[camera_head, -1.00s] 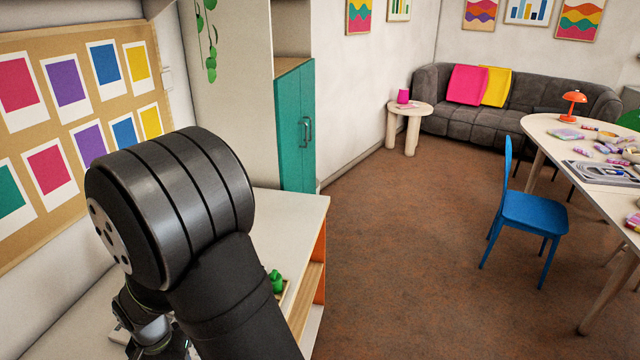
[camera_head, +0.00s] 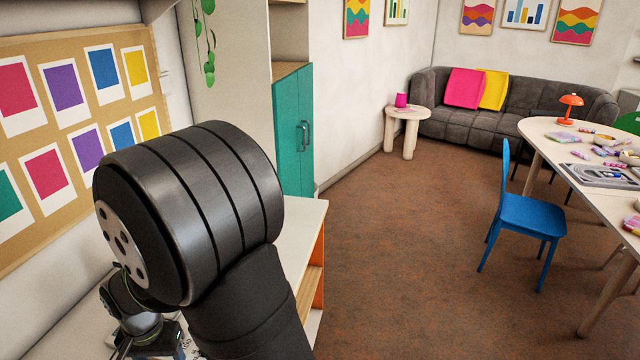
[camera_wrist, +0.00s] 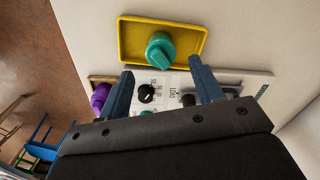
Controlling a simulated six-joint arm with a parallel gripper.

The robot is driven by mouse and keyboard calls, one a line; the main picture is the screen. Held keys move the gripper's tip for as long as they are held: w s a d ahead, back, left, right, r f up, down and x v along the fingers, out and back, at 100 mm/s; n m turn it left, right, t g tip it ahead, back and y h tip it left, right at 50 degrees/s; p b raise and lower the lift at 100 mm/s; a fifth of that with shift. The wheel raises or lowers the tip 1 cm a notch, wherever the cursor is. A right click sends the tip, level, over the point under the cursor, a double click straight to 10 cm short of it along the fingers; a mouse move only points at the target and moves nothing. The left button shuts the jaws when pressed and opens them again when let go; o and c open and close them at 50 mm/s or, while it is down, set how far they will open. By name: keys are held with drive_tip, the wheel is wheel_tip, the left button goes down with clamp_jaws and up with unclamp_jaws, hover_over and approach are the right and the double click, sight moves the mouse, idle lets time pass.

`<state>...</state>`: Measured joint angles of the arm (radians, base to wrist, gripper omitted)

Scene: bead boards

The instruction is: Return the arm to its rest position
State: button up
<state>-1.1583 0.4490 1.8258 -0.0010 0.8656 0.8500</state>
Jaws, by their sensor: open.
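My gripper (camera_wrist: 161,66) is open in the wrist view, its two blue-grey fingers apart with nothing held between them. It hangs over a white worktop (camera_wrist: 255,40). Beyond the fingertips a teal rounded piece (camera_wrist: 160,50) sits in a yellow tray (camera_wrist: 133,38). In the head view my dark arm fills the left foreground, and the gripper's fingers cannot be made out there.
A white panel with a black knob (camera_wrist: 146,93) lies beneath the fingers. A purple piece (camera_wrist: 100,97) sits left of them. In the head view, a pinboard (camera_head: 70,80), teal cabinet (camera_head: 292,130) and blue chair (camera_head: 530,212) stand clear of my arm.

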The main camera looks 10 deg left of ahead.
wheel_tip(320, 180, up, 5)
wheel_tip(320, 180, down, 12)
drive_tip(key=shift+f, duration=0.15)
wheel_tip(320, 180, up, 5)
drive_tip(key=shift+w+d+f, duration=0.15)
drive_tip(key=w+d+r, duration=0.6)
drive_tip(key=d+r, duration=0.1)
drive_tip(key=d, duration=0.3)
drive_tip(key=w+d+m, duration=0.2)
drive_tip(key=w+d, duration=0.3)
drive_tip(key=w, duration=0.5)
drive_tip(key=w+d+m, duration=0.2)
drive_tip(key=w+d, duration=0.3)
drive_tip(key=w, duration=0.5)
drive_tip(key=w+d+m, duration=0.1)
drive_tip(key=w+d, duration=0.4)
drive_tip(key=d, duration=0.4)
drive_tip(key=w+d+m, duration=0.1)
drive_tip(key=w+d, duration=0.5)
drive_tip(key=d, duration=0.3)
drive_tip(key=shift+w+m, duration=0.3)
drive_tip(key=shift+m, duration=0.1)
drive_tip(key=shift+a, duration=0.1)
